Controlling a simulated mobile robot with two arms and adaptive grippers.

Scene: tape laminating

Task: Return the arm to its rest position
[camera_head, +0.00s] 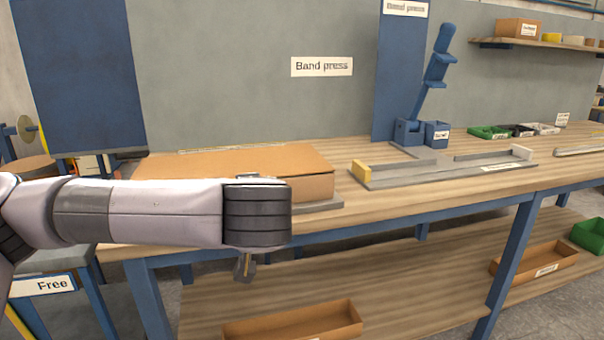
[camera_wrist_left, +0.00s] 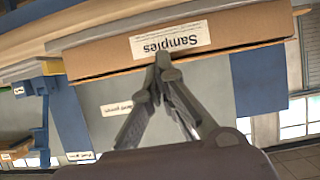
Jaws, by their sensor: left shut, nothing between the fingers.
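My left arm reaches in from the left in the head view, in front of the workbench. My left gripper (camera_head: 244,268) hangs below the wrist, in front of the bench's front edge, partly hidden by the wrist. In the left wrist view the fingers of the left gripper (camera_wrist_left: 162,60) meet at their tips, with nothing between them. Behind the fingers is a cardboard box (camera_wrist_left: 235,28) with a "Samples" label; contact cannot be told. The box also lies on the bench in the head view (camera_head: 240,160), partly behind my arm. My right gripper is not in view.
The wooden workbench (camera_head: 440,190) holds a grey fixture (camera_head: 410,176) with a yellow block and a blue lever press (camera_head: 432,85) at the back. Small bins stand at the right. A lower shelf (camera_head: 420,285) carries open trays. A "Free" sign (camera_head: 42,286) is at the left.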

